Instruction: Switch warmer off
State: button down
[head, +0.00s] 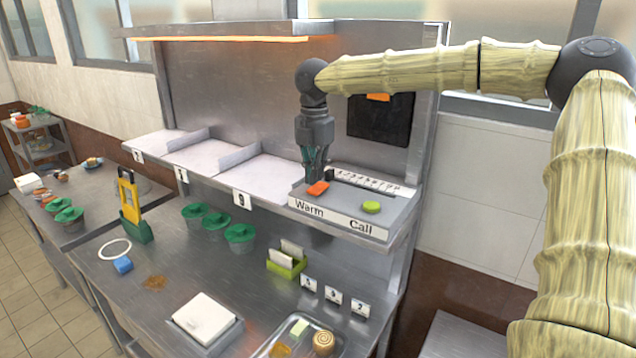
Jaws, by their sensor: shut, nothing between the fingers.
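The orange Warm switch (318,189) sits on the grey control box at the right end of the shelf, above the printed word "Warm". The green Call button (371,207) is to its right. The warmer strip (225,39) under the top hood glows orange. My gripper (314,176) points down just above and behind the Warm switch, its fingers shut and empty. I cannot tell whether the fingertips touch the switch.
The shelf (208,158) has numbered bays to the left of the box. A dark panel (381,118) hangs behind my arm. Below, the steel counter (185,262) holds green-lidded pots (216,224), a green card holder (286,265), a white-lidded box (206,317) and a tray (262,349).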

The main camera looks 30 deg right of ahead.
aim_at(315, 189)
jog(key=shift+r+p, duration=1.5)
jog(key=shift+r, duration=0.7)
